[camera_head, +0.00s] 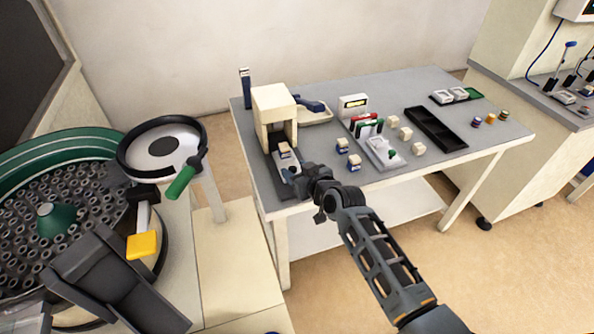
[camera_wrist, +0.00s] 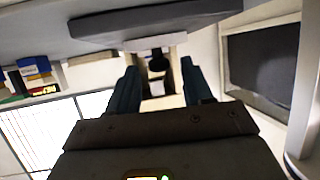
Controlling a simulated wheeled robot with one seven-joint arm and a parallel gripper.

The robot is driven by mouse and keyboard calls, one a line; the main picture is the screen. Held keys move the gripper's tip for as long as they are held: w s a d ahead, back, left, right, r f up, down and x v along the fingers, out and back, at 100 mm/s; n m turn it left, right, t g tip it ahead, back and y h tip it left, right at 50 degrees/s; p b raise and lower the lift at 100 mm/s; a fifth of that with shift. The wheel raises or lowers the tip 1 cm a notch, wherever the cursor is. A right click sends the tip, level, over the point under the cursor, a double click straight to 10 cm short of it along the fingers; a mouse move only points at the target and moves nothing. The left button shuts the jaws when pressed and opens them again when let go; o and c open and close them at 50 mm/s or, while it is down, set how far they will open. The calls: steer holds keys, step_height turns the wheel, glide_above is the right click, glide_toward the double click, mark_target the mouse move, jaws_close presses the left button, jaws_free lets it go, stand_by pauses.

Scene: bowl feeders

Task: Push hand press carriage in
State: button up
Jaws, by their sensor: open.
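The hand press (camera_head: 272,106) is a cream block-shaped machine with a dark blue lever at the left end of the table. A dark rail base (camera_head: 271,188) runs from under it to the table's front edge. The carriage (camera_head: 285,152), with a small pale and blue piece on it, shows at the press opening, partly hidden by my gripper. My gripper (camera_head: 294,177) is low over the front of the rail, its jaws open. In the wrist view, a dark round knob (camera_wrist: 158,61) and cream surfaces appear between the spread fingers. I cannot tell whether the fingers touch it.
Small blue-and-white blocks (camera_head: 342,146) stand just right of my gripper. Beyond are a white fixture (camera_head: 383,153), a black divided tray (camera_head: 436,129) and several small parts. A bowl feeder (camera_head: 50,215) and a round dish with a green handle (camera_head: 184,180) are at left.

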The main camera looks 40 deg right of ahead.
steer(key=shift+c, duration=0.3)
jaws_close()
stand_by(0.4)
